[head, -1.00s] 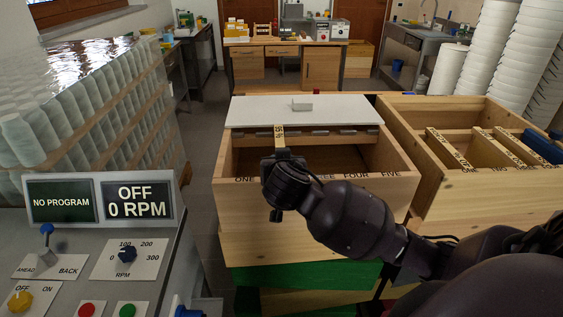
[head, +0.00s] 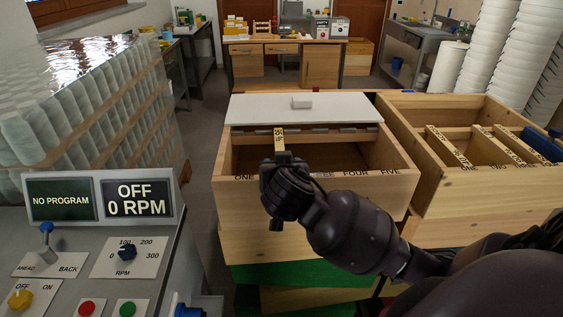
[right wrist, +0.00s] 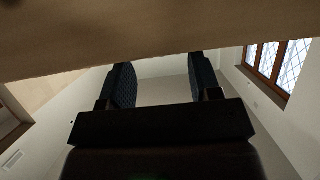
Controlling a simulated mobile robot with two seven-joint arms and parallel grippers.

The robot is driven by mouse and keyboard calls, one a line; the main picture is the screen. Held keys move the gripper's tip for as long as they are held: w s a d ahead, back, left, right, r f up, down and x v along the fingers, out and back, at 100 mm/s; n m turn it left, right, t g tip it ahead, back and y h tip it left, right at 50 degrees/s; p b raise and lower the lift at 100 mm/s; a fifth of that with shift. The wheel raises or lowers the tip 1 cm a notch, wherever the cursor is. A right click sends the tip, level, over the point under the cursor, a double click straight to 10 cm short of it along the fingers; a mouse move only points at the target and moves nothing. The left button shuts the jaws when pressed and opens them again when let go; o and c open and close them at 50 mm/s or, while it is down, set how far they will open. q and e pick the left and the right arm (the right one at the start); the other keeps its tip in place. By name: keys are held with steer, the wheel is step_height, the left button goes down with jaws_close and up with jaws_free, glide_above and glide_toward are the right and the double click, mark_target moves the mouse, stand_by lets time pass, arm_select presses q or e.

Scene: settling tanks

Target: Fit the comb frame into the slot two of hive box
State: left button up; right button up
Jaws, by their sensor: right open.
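The comb frame (head: 279,145) shows as a narrow, lettered wooden top bar running front to back in the hive box (head: 310,215). The box's front rim reads ONE, FOUR and FIVE, with THREE partly covered. My right gripper (head: 281,164) is at the front rim, over the near end of the bar. It hides that end and the label between ONE and THREE, so I cannot tell how the bar is seated. In the right wrist view, its fingers (right wrist: 162,78) stand apart with nothing visible between them, below a wooden surface. My left gripper is not in view.
A white lid (head: 303,110) covers the hive box's back part. A second wooden box (head: 480,200) with several lettered frames and a blue item stands to the right. A control panel (head: 100,235) is at the left front. The hive box's right half looks empty.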

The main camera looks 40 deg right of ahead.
steer(key=v, duration=0.6)
steer(key=shift+s+r, duration=0.25)
steer(key=shift+a, duration=0.15)
